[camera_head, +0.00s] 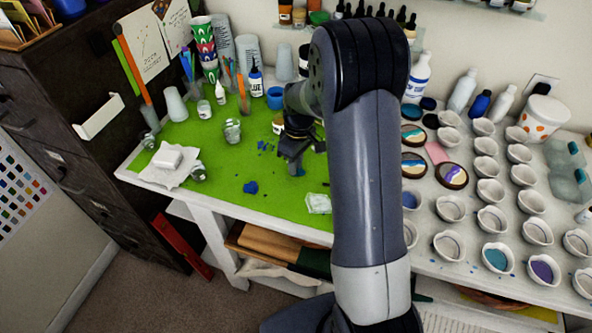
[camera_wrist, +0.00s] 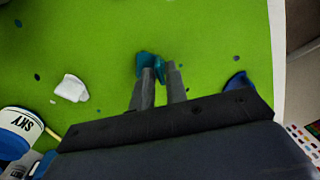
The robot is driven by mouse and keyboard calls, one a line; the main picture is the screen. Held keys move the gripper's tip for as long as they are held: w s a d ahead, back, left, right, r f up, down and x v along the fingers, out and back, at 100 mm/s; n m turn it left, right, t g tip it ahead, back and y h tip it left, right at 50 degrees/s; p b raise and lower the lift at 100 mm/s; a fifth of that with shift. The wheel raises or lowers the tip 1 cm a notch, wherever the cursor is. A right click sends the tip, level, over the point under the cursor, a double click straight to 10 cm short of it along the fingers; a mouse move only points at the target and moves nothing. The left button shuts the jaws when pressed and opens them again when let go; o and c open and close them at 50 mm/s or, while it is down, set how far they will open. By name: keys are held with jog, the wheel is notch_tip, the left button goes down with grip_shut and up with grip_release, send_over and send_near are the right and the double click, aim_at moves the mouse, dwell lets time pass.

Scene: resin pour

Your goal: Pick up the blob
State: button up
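A teal blob (camera_wrist: 144,62) shows at my fingertips in the wrist view, partly hidden by the left finger. My gripper (camera_wrist: 161,72) points down over the green mat, its two fingers a narrow gap apart, with teal showing between the tips. I cannot tell whether they grip the blob or only stand around it. In the head view my gripper (camera_head: 294,165) is low over the mat's right part, with a small bluish patch at its tips. A dark blue blob (camera_head: 250,187) lies apart on the mat to the left; a dark blue blob also shows right of my fingers in the wrist view (camera_wrist: 238,84).
The green mat (camera_head: 225,200) has small blue spots. Clear cups (camera_head: 232,131), a white block on paper (camera_head: 168,158) and a crumpled clear piece (camera_head: 318,203) stand around it. Bottles line the back. Many white cups (camera_head: 451,208) fill the right table. The mat's front middle is mostly free.

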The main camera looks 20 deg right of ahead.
grip_shut()
notch_tip(320, 180, up, 15)
jog(key=w+d+p, duration=0.1)
jog(key=p, duration=0.2)
jog(key=shift+w+d, duration=0.2)
jog(key=shift+d, duration=0.05)
dwell(1.1)
jog(key=shift+r, duration=0.1)
notch_tip(320, 180, up, 4)
jog(key=p, duration=0.4)
